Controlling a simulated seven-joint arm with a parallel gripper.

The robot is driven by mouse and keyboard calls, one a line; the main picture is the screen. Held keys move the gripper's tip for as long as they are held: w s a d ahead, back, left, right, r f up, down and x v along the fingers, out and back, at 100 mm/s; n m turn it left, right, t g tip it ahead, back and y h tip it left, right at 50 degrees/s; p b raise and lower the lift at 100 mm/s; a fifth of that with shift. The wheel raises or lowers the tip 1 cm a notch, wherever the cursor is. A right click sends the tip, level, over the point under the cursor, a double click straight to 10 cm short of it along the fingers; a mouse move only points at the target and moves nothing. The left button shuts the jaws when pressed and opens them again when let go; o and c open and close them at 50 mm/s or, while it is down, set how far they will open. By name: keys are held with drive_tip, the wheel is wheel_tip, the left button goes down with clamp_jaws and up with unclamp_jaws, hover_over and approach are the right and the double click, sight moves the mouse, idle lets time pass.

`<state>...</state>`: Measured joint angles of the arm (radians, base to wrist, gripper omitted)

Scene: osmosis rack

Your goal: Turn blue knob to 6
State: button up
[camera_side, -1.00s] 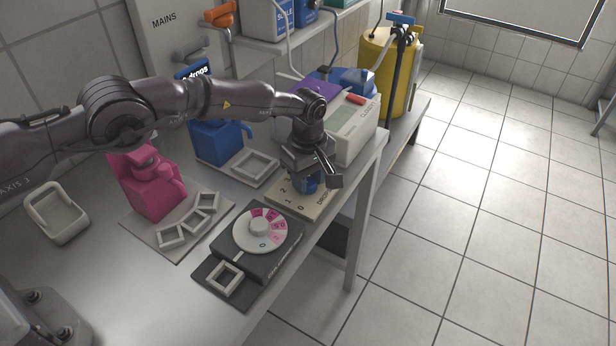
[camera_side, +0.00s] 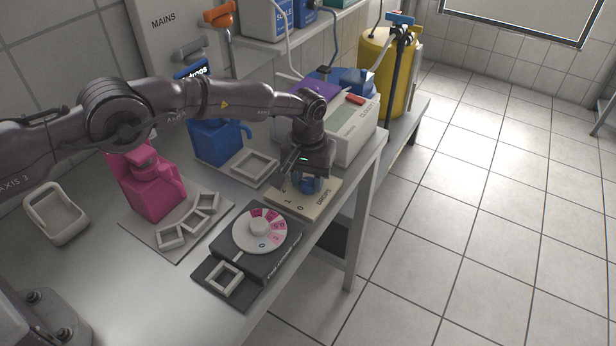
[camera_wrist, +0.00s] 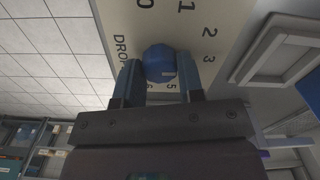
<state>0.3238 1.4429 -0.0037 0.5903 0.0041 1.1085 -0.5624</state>
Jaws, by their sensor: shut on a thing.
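The blue knob (camera_wrist: 159,62) sits on a cream dial plate (camera_wrist: 205,15) marked DROPS. In the wrist view the numbers 0, 1, 2, 3, 5 and 6 show around it, with 5 and 6 close to my gripper. My gripper (camera_wrist: 160,80) is shut on the knob, one blue-grey finger on each side. In the side view my gripper (camera_side: 308,180) points down at the dial plate (camera_side: 318,203), and the blue knob (camera_side: 308,184) shows partly under it. The knob's pointer mark cannot be made out for certain.
A dark box with a white and pink dial (camera_side: 278,240) stands in front of the plate. A white meter box (camera_side: 352,130) stands close behind.

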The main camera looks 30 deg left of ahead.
sight(308, 182)
drive_tip(key=m, duration=0.5)
drive_tip(key=shift+m, duration=0.3)
drive_tip(key=m, duration=0.9)
drive_tip(key=shift+m, duration=0.4)
drive_tip(key=m, duration=0.4)
drive_tip(key=shift+m, duration=0.3)
drive_tip(key=o, duration=0.9)
wheel_tip(308, 182, up, 13)
